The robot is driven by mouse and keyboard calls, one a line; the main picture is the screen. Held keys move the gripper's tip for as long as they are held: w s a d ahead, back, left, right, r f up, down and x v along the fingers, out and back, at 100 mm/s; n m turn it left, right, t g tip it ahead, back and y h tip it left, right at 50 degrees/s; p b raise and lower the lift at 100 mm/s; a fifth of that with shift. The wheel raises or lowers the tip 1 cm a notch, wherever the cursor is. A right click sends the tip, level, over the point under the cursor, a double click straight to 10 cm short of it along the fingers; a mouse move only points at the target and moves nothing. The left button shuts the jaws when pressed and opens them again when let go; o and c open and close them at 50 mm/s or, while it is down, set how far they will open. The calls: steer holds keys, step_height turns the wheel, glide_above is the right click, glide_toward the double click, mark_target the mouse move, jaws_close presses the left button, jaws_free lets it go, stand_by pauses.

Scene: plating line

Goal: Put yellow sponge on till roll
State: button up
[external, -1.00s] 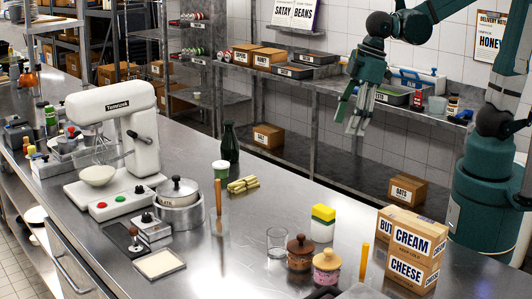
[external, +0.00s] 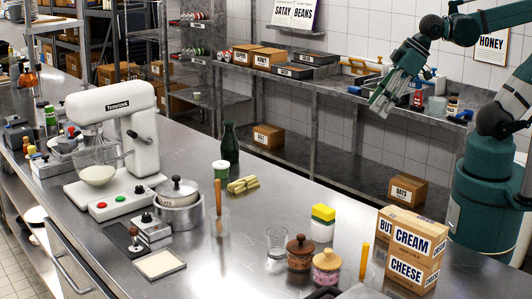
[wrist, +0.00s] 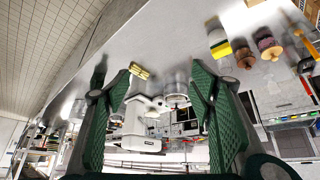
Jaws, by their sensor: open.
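The yellow sponge (external: 323,211), with a green lower layer, lies flat on top of a white upright piece that looks like the till roll (external: 322,232), on the steel counter. The wrist view also shows the sponge (wrist: 219,47) and the white piece (wrist: 212,24), upside down near the top. My gripper (external: 380,108) is raised well above and behind them, apart from both. Its fingers are spread, and nothing is between them in the wrist view (wrist: 160,88).
Two lidded jars (external: 300,252) and an empty glass (external: 277,244) stand close to the sponge. Labelled boxes (external: 414,247) stand to the right. Counter space behind the sponge is clear.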

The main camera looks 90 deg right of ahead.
steer(key=shift+s+d+f+m+t, duration=0.1)
steer(key=shift+s+d+m+t, duration=0.2)
steer(key=shift+s+d, duration=0.4)
